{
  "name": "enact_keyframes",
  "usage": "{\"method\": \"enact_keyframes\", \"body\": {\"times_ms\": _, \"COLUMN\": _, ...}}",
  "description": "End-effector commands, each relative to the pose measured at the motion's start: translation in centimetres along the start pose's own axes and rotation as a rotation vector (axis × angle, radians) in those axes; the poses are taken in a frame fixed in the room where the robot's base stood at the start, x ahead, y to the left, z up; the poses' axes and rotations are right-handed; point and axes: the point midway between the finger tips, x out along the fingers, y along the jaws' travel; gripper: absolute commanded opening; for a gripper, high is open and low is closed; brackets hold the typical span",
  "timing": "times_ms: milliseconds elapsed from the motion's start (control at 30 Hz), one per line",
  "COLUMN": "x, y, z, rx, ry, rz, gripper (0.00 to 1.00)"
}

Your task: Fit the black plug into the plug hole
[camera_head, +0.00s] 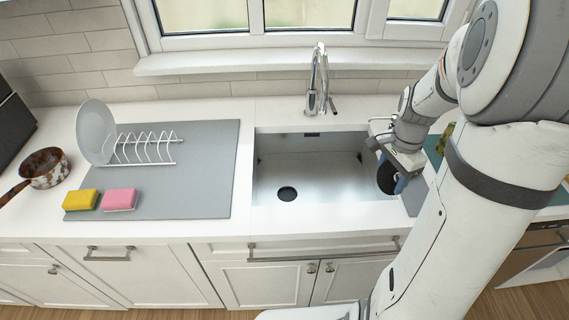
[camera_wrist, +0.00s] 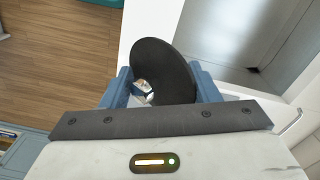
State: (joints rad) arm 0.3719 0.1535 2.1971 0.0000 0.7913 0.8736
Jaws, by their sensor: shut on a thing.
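The black plug (camera_head: 386,178) is a round dark disc at the right end of the sink in the head view. My gripper (camera_head: 401,182) is shut on it, and its blue fingers partly cover it. In the wrist view the plug (camera_wrist: 166,62) stands tilted between the two blue fingers of my gripper (camera_wrist: 162,88). The plug hole (camera_head: 287,193) is a dark round opening in the floor of the steel sink (camera_head: 310,165), left of my gripper. It shows open and empty, and the plug is apart from it. The wrist view does not show the plug hole.
The faucet (camera_head: 319,85) stands behind the sink. A grey mat (camera_head: 200,190) at left carries a rack (camera_head: 148,150) with a plate (camera_head: 95,132), a yellow sponge (camera_head: 80,200) and a pink sponge (camera_head: 120,200). A pan (camera_head: 45,168) is at far left. Free space lies above the sink.

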Motion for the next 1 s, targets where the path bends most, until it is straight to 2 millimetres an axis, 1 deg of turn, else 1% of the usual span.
{"method": "enact_keyframes", "body": {"times_ms": 400, "x": 0.0, "y": -0.4, "z": 0.4, "rx": -0.014, "ry": 0.0, "rz": 0.001, "gripper": 0.29}}
{"method": "enact_keyframes", "body": {"times_ms": 567, "x": 0.8, "y": -1.3, "z": 1.2, "rx": 0.045, "ry": -0.002, "rz": 0.018, "gripper": 0.29}}
{"method": "enact_keyframes", "body": {"times_ms": 667, "x": 2.0, "y": -2.6, "z": 2.3, "rx": 0.149, "ry": -0.004, "rz": 0.046, "gripper": 0.29}}
{"method": "enact_keyframes", "body": {"times_ms": 767, "x": 3.7, "y": -4.3, "z": 4.1, "rx": 0.303, "ry": -0.014, "rz": 0.089, "gripper": 0.29}}
{"method": "enact_keyframes", "body": {"times_ms": 867, "x": 5.6, "y": -6.2, "z": 6.2, "rx": 0.5, "ry": -0.036, "rz": 0.138, "gripper": 0.29}}
{"method": "enact_keyframes", "body": {"times_ms": 967, "x": 7.8, "y": -8.2, "z": 8.5, "rx": 0.733, "ry": -0.073, "rz": 0.193, "gripper": 0.29}}
{"method": "enact_keyframes", "body": {"times_ms": 1000, "x": 8.7, "y": -9.1, "z": 9.5, "rx": 0.837, "ry": -0.095, "rz": 0.216, "gripper": 0.29}}
